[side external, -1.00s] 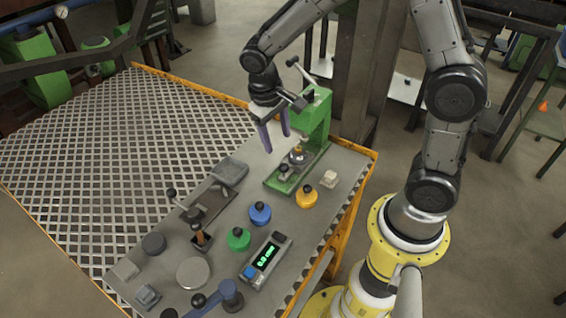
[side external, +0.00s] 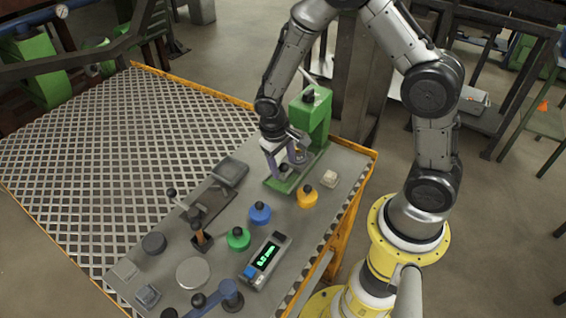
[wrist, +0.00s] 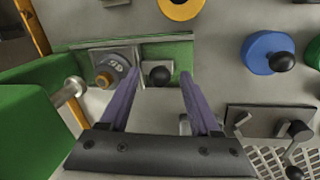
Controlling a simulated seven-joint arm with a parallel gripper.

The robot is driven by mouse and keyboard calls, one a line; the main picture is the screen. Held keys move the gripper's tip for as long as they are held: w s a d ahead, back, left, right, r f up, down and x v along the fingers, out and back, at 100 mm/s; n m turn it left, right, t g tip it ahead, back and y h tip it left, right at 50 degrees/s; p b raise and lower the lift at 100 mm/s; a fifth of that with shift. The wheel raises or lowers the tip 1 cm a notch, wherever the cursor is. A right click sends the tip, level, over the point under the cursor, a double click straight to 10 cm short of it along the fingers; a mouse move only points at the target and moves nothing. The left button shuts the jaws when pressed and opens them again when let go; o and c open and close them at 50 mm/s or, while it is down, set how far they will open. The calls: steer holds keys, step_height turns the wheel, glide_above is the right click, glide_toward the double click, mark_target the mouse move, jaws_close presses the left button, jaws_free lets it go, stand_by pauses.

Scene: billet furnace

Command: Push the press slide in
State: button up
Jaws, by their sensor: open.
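The green press (side external: 311,118) stands at the back right of the bench; its body also fills the left of the wrist view (wrist: 35,125). Its slide carries a small black knob (wrist: 159,76) at the front end, beside a round grey die with a brass-coloured centre (wrist: 108,72). My gripper (side external: 281,168) is low over the press base, pointing down. In the wrist view its two purple fingers (wrist: 159,78) are apart, with the black knob between their tips and a gap to each side. I cannot tell whether a finger touches the slide.
An orange knobbed piece (side external: 307,197), a blue one (side external: 260,213) and a green one (side external: 238,239) stand in front of the press. A digital readout (side external: 266,260) is near the front edge.

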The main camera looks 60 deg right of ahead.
jaws_close()
stand_by(1.3)
